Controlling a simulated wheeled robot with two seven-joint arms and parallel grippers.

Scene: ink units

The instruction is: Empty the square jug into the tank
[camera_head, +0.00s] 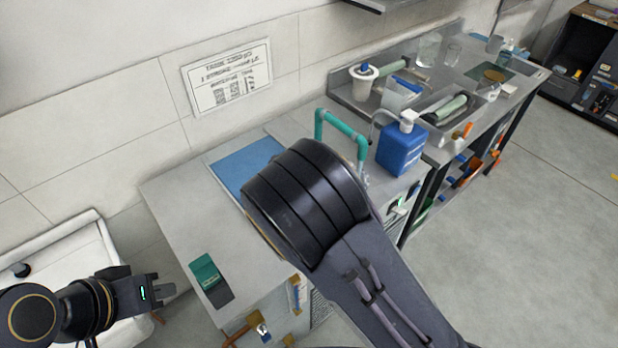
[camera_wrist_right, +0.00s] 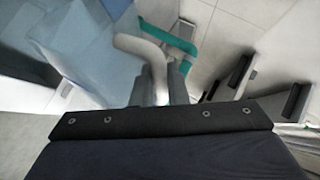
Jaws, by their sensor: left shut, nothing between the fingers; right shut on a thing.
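In the right wrist view, a pale bluish, see-through body (camera_wrist_right: 75,40), which looks like the square jug, fills the upper left, with a pale curved handle (camera_wrist_right: 140,48). My right gripper (camera_wrist_right: 160,88) is shut on the handle. In the head view my right arm hides this gripper and what it holds. I cannot tell for sure which thing is the tank; a blue rectangular area (camera_head: 240,168) on the near counter is partly behind my arm. My left gripper (camera_head: 166,290) is shut and empty at the lower left.
A teal pipe (camera_head: 340,128) rises from the near counter (camera_head: 175,205), beside a blue container with a white cap (camera_head: 401,150). A green block (camera_head: 206,272) lies near the counter's front. A white basin (camera_head: 75,250) stands at left. Several vessels crowd the far bench.

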